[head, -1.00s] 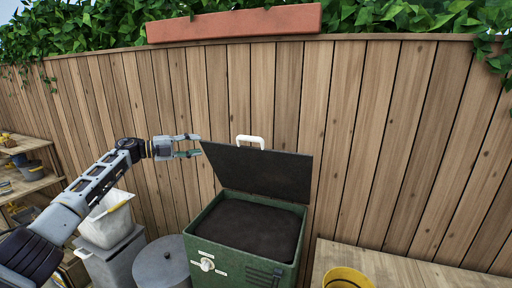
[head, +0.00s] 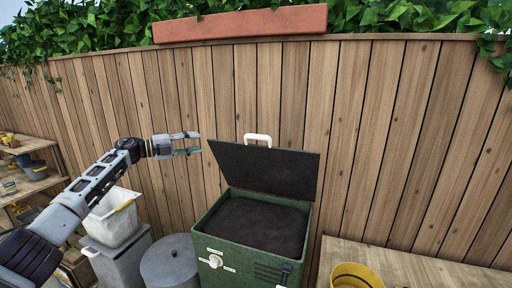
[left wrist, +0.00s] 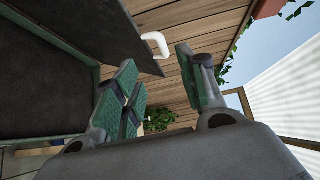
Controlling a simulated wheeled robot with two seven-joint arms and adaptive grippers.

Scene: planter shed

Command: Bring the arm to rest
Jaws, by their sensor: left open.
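My left arm comes in from the left in the head view. Its left gripper (head: 188,144) is open and empty, up in the air left of the raised lid. In the left wrist view the fingers of the left gripper (left wrist: 165,90) are spread apart with nothing between them. The green box (head: 221,250) stands open, with dark soil-like fill inside. Its dark lid (head: 268,168) is tilted up at the back, with a white handle (head: 258,138) on its top edge. The handle also shows in the left wrist view (left wrist: 156,43). My right gripper is not in view.
A grey lidded bin (head: 168,262) and a white tub (head: 113,220) stand left of the box. A yellow bucket (head: 354,276) is on a wooden bench (head: 420,268) at right. Wooden shelves (head: 38,187) are at far left. A plank fence (head: 390,130) closes the back.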

